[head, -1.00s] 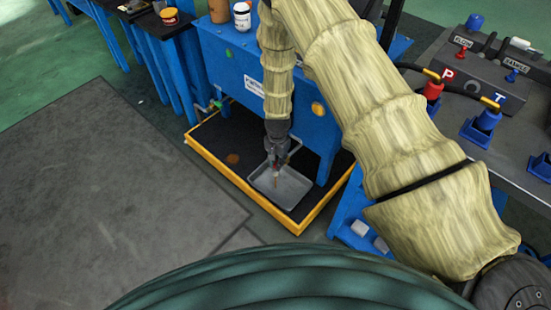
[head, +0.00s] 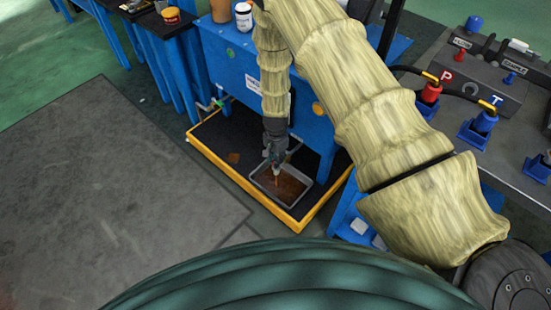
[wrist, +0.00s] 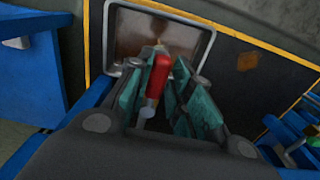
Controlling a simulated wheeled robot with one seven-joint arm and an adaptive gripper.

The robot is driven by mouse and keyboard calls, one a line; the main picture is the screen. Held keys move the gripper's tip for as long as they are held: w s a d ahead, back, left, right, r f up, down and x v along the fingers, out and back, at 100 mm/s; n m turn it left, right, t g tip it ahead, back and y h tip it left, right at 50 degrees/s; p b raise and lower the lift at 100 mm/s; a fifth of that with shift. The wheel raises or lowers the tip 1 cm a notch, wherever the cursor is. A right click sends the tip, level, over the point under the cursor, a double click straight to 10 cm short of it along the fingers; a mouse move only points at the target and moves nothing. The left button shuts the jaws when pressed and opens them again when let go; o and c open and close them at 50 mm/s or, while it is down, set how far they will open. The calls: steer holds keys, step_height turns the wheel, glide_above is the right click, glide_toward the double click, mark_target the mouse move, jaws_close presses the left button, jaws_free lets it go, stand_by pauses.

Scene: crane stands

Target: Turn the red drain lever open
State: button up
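The red drain lever (wrist: 158,76) lies between the two teal fingers of my gripper (wrist: 166,66) in the wrist view. The fingers lean together toward their tips, and the lever fills the gap there. In the head view my gripper (head: 275,160) points down at the front of the blue tank (head: 235,62), just above the drain pan; the lever is too small to make out there. The grey metal pan (head: 307,187) has brown liquid in it. The pan also shows in the wrist view (wrist: 110,38), with brown liquid inside.
The pan stands in a black tray with a yellow rim (head: 246,190). A brown stain (head: 233,158) is on the tray floor. A grey bench (head: 510,155) with red and blue fittings is at right. Blue tables (head: 170,55) stand at the back left. A dark floor mat (head: 110,190) is clear.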

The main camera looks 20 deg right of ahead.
steer(key=shift+o, duration=1.2)
step_height(320, 180, up, 12)
steer(key=s+d+f+n+h, duration=0.1)
steer(key=s+f+n, duration=0.3)
steer(key=s, duration=0.7)
steer(key=s+d+f+n, duration=0.1)
steer(key=s+f+n, duration=0.2)
steer(key=s+f, duration=0.6)
steer(key=s+a+r+n+y, duration=0.1)
steer(key=s+a+n, duration=0.15)
steer(key=s, duration=0.75)
steer(key=s+a+r+n, duration=0.1)
steer(key=s+r+n, duration=0.15)
steer(key=s, duration=0.65)
step_height(320, 180, up, 19)
steer(key=p, duration=2)
steer(key=shift+w+d+r, duration=0.15)
steer(key=shift+w+r, duration=0.05)
